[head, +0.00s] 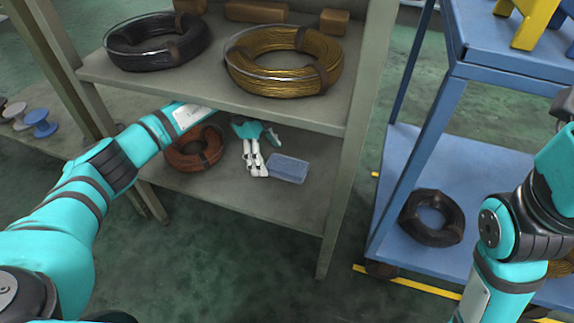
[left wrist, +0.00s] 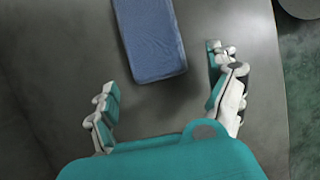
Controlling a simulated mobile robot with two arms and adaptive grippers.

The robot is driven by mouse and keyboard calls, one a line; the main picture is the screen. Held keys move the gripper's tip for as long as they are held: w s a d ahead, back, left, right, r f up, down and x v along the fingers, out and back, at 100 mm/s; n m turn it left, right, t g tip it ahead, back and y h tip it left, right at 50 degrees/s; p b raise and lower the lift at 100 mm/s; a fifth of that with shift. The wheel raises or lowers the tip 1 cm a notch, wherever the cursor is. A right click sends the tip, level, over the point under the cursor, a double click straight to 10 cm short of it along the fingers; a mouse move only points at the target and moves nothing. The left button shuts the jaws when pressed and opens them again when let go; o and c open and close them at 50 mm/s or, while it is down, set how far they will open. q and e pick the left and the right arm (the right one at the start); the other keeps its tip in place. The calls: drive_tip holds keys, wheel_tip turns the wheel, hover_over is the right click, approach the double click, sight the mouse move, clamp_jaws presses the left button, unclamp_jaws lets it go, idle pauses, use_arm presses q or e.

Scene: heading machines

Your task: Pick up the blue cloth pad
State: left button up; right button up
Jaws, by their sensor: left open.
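The blue cloth pad (head: 288,168) lies flat on the lower shelf of the grey rack in the head view. In the left wrist view the pad (left wrist: 150,38) is at the top middle, its near end just ahead of the space between the fingers. My left gripper (head: 257,168) reaches in under the upper shelf and is just left of the pad in the head view. It is open and empty, with its two fingers (left wrist: 165,92) spread wide in the left wrist view. My right arm shows at the right edge, but its gripper is out of view.
A copper-coloured coil (head: 194,147) lies left of the gripper on the lower shelf (head: 260,205). The upper shelf (head: 215,98) holds a black coil (head: 157,41), a brass coil (head: 284,60) and brown blocks (head: 257,12) above my arm. A blue cart (head: 390,190) stands to the right.

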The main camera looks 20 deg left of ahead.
sight(286, 164)
use_arm(q)
drive_tip(key=d, duration=0.5)
drive_tip(key=shift+s+d+f, duration=0.1)
drive_tip(key=shift+s+f, duration=0.1)
drive_tip(key=shift+f, duration=0.4)
drive_tip(key=c, duration=1.3)
